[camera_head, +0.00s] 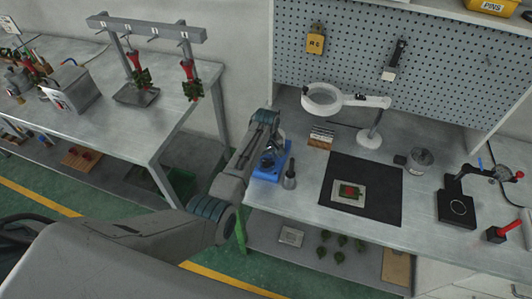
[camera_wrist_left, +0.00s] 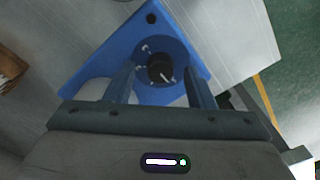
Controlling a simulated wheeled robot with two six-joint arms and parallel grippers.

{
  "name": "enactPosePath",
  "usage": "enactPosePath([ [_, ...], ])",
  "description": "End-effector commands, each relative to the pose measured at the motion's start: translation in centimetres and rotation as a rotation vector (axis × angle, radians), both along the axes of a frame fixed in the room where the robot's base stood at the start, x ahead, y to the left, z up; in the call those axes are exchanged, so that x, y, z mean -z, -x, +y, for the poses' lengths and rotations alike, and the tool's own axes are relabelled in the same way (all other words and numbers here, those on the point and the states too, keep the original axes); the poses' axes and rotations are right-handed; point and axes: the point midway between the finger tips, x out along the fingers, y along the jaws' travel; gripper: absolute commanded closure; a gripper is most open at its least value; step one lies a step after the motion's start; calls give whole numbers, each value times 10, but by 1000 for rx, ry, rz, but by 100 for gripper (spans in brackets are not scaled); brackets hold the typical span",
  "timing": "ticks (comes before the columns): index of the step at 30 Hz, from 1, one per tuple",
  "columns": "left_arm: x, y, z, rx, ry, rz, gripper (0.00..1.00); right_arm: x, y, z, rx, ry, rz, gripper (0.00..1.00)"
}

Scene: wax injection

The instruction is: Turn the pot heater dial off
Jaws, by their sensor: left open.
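The blue pot heater (camera_head: 287,160) stands at the left end of the right bench, partly hidden by my left arm. In the left wrist view the heater (camera_wrist_left: 98,58) shows its round blue front with a black dial (camera_wrist_left: 158,66). A white pointer line on the dial slants toward the lower right, and small white marks sit around it. My left gripper (camera_head: 272,158) is at the heater in the head view. In the wrist view the left gripper (camera_wrist_left: 160,75) is open, with one finger on each side of the dial. I cannot tell whether the fingers touch it. My right gripper is out of view.
A dark metal tool (camera_head: 289,178) stands right beside the heater. The left table (camera_head: 60,125) holds a hanging rack (camera_head: 150,30). A gap separates the two benches.

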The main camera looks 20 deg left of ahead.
Motion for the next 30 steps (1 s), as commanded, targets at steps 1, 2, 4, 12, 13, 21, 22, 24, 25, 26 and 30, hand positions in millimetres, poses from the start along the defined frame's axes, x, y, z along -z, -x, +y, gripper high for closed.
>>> enactPosePath([
  [1, -3, -1, 0, 0, 1, -2, 51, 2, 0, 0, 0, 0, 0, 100],
  [2, -7, -1, 0, 0, 0, -3, 51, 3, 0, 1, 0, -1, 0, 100],
  [4, -17, -1, 0, 0, 0, -4, 51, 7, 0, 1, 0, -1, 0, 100],
  [12, -69, -1, 0, 0, 0, -4, 51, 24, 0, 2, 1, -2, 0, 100],
  [13, -75, -1, 0, -1, 1, -5, 51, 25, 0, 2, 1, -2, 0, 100],
  [21, -103, 0, 0, 0, 0, -1, 51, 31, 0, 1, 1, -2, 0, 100],
  [22, -103, 0, 0, 0, 0, -1, 51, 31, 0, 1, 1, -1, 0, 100],
  [24, -104, 0, 0, 0, 0, 0, 51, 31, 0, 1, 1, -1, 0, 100],
  [25, -105, 0, 0, 0, 0, 0, 51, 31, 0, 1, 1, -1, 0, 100],
  [26, -105, 0, 0, 0, 0, 0, 51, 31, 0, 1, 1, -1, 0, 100],
  [30, -104, 0, 0, 0, 0, 0, 51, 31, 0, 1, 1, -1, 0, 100],
])
